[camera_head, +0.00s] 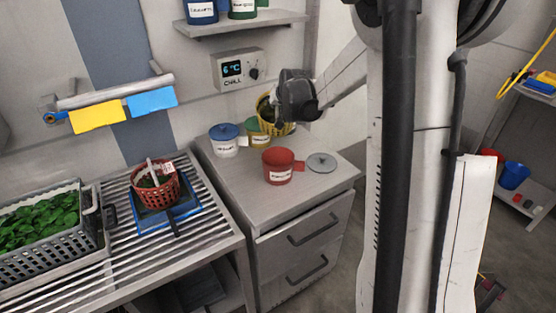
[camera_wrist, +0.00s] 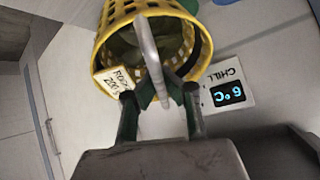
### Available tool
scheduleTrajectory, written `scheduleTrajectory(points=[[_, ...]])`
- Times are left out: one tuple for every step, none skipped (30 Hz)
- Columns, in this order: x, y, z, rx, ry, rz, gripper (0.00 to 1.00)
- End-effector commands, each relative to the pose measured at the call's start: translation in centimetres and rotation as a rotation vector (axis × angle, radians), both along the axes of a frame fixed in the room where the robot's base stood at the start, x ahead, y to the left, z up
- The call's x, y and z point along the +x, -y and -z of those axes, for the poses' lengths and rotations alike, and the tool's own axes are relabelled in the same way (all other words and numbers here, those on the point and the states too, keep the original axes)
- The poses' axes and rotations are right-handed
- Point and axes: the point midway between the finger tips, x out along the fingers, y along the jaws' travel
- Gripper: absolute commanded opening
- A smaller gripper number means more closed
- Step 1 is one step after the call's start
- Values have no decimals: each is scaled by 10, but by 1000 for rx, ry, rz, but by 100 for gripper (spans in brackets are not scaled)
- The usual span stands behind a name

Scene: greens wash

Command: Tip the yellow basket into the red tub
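The yellow basket (camera_head: 277,128) is a perforated basket held up above the counter, behind the red tub and in front of the wall. In the wrist view the yellow basket (camera_wrist: 103,45) shows dark leaves inside, a grey handle (camera_wrist: 149,45) and a white tag (camera_wrist: 115,80). My gripper (camera_wrist: 160,92) has its fingers closed around the handle. In the head view my gripper (camera_head: 300,97) partly covers the basket. The red tub (camera_head: 277,175) stands upright on the counter, open at the top, with a white label and a side handle.
A grey lid (camera_head: 321,162) lies right of the red tub. A chill display (camera_head: 236,69) is on the wall.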

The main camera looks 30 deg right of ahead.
Motion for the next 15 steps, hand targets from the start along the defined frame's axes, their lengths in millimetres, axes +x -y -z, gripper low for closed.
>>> scheduleTrajectory(points=[[-4, -3, 3, -12, 22, -1, 0], [-5, -3, 4, -17, 33, 0, 0], [-6, -4, 4, -20, 40, 0, 0], [-7, -4, 4, -24, 46, -1, 0], [-8, -5, 4, -27, 54, -1, 0], [-9, -5, 4, -32, 61, 0, 0], [-11, -6, 5, -35, 68, 0, 0], [-12, -6, 5, -40, 75, 0, 0], [-13, -7, 6, -44, 84, -1, 0], [-14, -7, 6, -47, 91, -1, 0], [-15, -8, 7, -50, 97, 0, 0], [-16, -9, 7, -55, 106, 0, 0], [-18, -9, 8, -60, 113, 0, 0], [-19, -10, 8, -62, 119, 0, 0], [-21, -10, 9, -67, 128, -1, 0]])
